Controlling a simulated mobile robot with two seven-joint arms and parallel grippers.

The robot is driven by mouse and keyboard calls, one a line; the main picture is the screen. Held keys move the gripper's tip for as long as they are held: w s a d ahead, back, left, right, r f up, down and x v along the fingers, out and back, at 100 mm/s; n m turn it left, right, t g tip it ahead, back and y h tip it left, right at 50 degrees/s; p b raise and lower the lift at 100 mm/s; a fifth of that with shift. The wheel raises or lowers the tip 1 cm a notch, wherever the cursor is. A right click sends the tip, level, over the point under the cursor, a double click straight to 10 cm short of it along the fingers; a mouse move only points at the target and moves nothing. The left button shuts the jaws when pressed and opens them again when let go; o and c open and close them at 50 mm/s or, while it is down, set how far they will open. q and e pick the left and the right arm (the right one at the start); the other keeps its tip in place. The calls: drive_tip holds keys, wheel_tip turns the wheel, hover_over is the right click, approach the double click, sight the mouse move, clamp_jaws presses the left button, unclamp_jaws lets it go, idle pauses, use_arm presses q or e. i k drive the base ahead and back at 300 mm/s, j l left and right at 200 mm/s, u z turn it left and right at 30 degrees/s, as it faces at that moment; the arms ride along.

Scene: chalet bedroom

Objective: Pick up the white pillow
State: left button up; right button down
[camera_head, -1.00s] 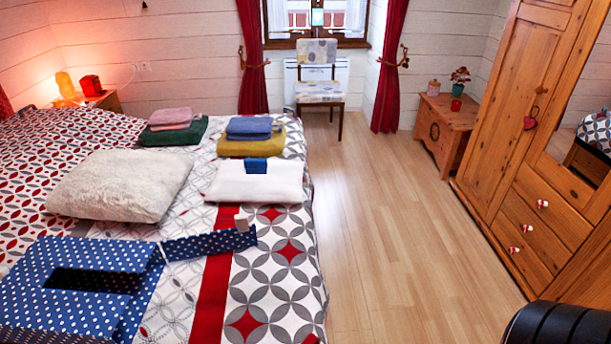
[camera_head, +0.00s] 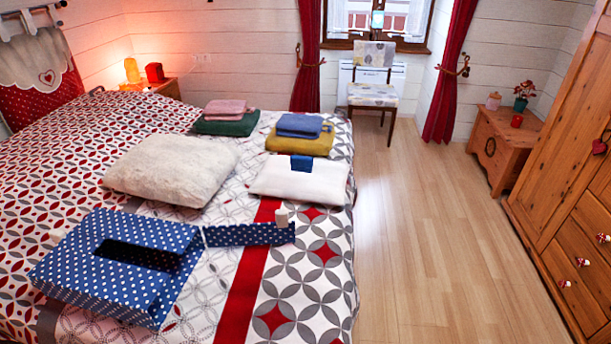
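The white pillow (camera_head: 172,171) is fluffy and cream-white. It lies flat on the patterned bed (camera_head: 262,264), left of the folded white cloth and behind a blue polka-dot box. Nothing covers its top. Neither of my grippers shows in the head view.
On the bed are the blue polka-dot box (camera_head: 75,265) with an opening and a strap, a folded white cloth (camera_head: 320,184), blue and mustard folded cloths (camera_head: 300,146), and pink and green ones (camera_head: 222,128). Wooden floor (camera_head: 420,230) is clear between bed and wardrobe (camera_head: 570,190).

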sight(299, 178)
drive_tip(key=z, duration=0.95)
drive_tip(key=l+z, duration=0.3)
drive_tip(key=i+l+z, duration=0.1)
drive_tip(key=l+z, duration=0.2)
drive_tip(key=i+l, duration=0.3)
drive_tip(key=l, duration=0.15)
drive_tip(key=i+l+u, duration=0.1)
drive_tip(key=i+l, duration=0.2)
drive_tip(key=l, duration=0.15)
drive_tip(key=i+l+u, duration=0.1)
drive_tip(key=i+u, duration=0.3)
drive_tip(key=i+l+u, duration=0.35)
drive_tip(key=i, duration=0.25)
drive_tip(key=i+u, duration=0.6)
drive_tip(key=u, duration=0.15)
drive_tip(key=i+l+u, duration=0.15)
drive_tip(key=u, duration=0.25)
drive_tip(key=i+l+u, duration=0.15)
drive_tip(key=u, duration=0.25)
drive_tip(key=i+l+u, duration=0.2)
drive_tip(key=u, duration=0.2)
drive_tip(key=i+l+u, duration=0.4)
drive_tip(key=l+u, duration=0.25)
drive_tip(key=u, duration=0.15)
drive_tip(key=i+l+u, duration=0.1)
drive_tip(key=l+u, duration=0.3)
